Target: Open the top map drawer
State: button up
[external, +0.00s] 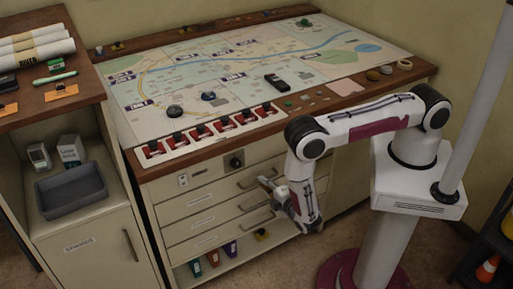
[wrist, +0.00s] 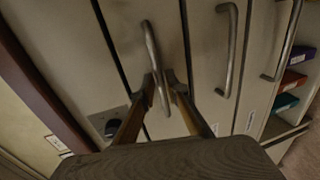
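The top map drawer (external: 205,195) is the uppermost of three drawers in the cream cabinet under the map table, and its front looks flush with the cabinet. Its metal bar handle (wrist: 150,45) shows in the wrist view, where the drawers appear turned sideways. My gripper (wrist: 162,88) has one fingertip on each side of this bar, close against it, and looks shut on it. In the external view my gripper (external: 267,184) is at the right end of the handle (external: 252,178), partly covering it.
The middle drawer handle (wrist: 229,50) and bottom drawer handle (wrist: 288,40) lie beside the gripped one. A dark knob (external: 235,161) sits on the panel above the drawers. Colored binders (external: 212,258) stand on the open shelf below. The side cabinet (external: 95,255) is left of the drawers.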

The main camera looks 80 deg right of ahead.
jog(key=shift+x, duration=1.2)
grip_shut()
jog(key=shift+s+a, duration=0.15)
jog(key=shift+a, duration=0.05)
jog(key=f+v, duration=0.3)
jog(key=v, duration=1.1)
jog(key=s+a+f+v, duration=0.1)
jog(key=f+v, duration=0.2)
jog(key=v, duration=1.2)
jog(key=shift+s, duration=0.1)
grip_release()
